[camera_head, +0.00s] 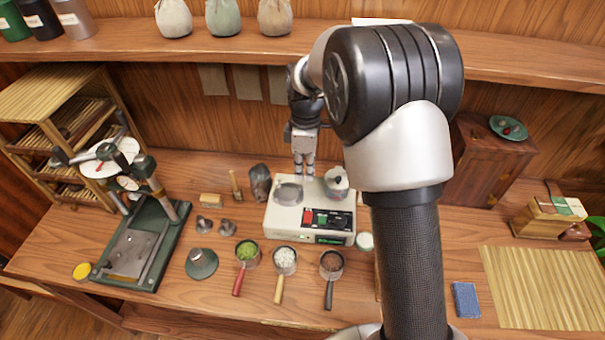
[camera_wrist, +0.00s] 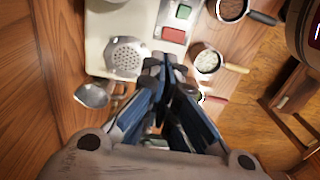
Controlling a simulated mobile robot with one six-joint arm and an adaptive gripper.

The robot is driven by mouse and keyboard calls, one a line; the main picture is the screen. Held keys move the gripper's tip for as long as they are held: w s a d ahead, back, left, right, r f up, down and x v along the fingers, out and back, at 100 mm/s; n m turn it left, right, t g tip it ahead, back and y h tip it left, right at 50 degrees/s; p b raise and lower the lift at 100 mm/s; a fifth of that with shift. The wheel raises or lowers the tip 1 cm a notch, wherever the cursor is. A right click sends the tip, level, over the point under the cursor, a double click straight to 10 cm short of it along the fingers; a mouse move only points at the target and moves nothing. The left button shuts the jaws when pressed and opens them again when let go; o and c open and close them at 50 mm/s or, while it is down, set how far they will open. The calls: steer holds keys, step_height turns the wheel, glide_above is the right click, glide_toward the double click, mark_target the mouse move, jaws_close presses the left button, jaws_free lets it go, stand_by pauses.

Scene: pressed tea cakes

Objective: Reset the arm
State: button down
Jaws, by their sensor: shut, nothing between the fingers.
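My arm rises through the right-centre of the head view and bends over toward the back wall. My gripper (camera_head: 304,168) points down above the rear of a white machine (camera_head: 310,228) with red and green buttons. In the wrist view my gripper (camera_wrist: 168,62) is shut with its fingertips together and nothing between them. Below it are the machine's perforated round plate (camera_wrist: 125,57) and its red button (camera_wrist: 172,34). Whether the fingertips touch anything below cannot be told.
Three handled cups, with green (camera_head: 246,252), white (camera_head: 284,262) and dark contents (camera_head: 331,265), stand in front of the machine. A green press (camera_head: 140,245) stands left. A wooden cabinet (camera_head: 486,165), bamboo mat (camera_head: 548,288) and blue box (camera_head: 466,300) are right. A shelf (camera_head: 130,38) runs above.

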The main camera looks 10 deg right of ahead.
steer(key=s+d+r+m+t+b, duration=0.1)
steer(key=s+r+m+t+b, duration=0.2)
steer(key=s+r+m, duration=0.7)
steer(key=s+d+r+m+t+b, duration=0.1)
steer(key=s+m, duration=0.3)
steer(key=s, duration=1.6)
steer(key=shift+r+t+b, duration=0.15)
steer(key=shift+t+b, duration=0.2)
steer(key=shift+t, duration=0.25)
